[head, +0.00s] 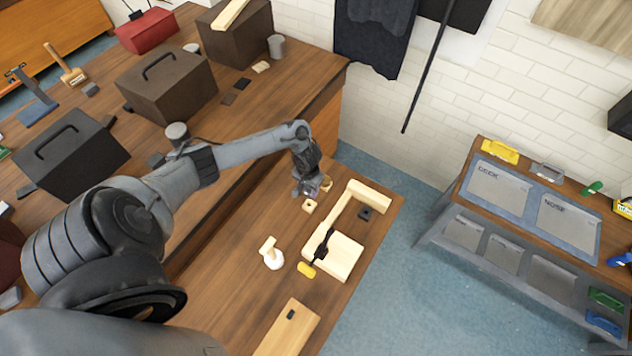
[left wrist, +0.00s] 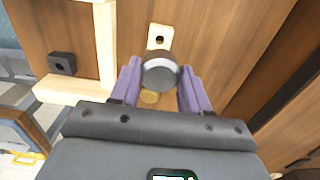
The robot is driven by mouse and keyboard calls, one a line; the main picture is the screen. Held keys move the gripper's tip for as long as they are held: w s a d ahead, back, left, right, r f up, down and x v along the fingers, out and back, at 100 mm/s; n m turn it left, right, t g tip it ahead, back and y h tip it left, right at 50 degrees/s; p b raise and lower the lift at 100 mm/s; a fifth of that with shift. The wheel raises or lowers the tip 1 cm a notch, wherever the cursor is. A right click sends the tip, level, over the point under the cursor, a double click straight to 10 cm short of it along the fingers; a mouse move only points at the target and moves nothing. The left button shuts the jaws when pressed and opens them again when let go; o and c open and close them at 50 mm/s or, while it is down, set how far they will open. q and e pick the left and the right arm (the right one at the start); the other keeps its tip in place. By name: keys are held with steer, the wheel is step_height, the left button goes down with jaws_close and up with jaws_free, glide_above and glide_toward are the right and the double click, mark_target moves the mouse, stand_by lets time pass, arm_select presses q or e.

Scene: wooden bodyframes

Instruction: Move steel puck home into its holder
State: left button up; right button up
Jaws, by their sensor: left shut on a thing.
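The steel puck (left wrist: 160,72), a short grey cylinder with a lighter rim, sits between the purple fingers of my left gripper (left wrist: 158,88) in the left wrist view. The gripper is shut on it. In the head view, my left gripper (head: 308,190) is over the wooden bench, and the puck is hard to make out there. A small pale wooden block with a dark hole (left wrist: 160,37) lies just beyond the puck; it also shows in the head view (head: 310,206). I cannot tell whether it is the holder. A small yellowish round thing (left wrist: 150,97) shows below the puck. My right gripper is out of view.
A pale wooden frame (head: 340,258) with a black, yellow-ended tool on it lies to the right. A dark block with a hole (head: 366,213) lies beside it. Bare bench lies left of the mallet.

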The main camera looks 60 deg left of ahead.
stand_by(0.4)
arm_select(q)
steer(key=shift+r+p, duration=0.2)
steer(key=shift+p, duration=0.5)
steer(key=b, duration=0.4)
glide_above(309, 200)
steer(key=d, duration=0.2)
steer(key=shift+s+a+f, duration=0.1)
steer(key=shift+s+f, duration=0.1)
steer(key=shift+f, duration=1.35)
steer(key=shift+s+a+f, duration=0.1)
steer(key=shift+s+f, duration=0.1)
steer(key=shift+f, duration=1.3)
steer(key=shift+p, duration=1.1)
steer(key=shift+f+b, duration=1)
steer(key=shift+f, duration=0.6)
steer(key=o, duration=1.3)
steer(key=shift+c, duration=0.2)
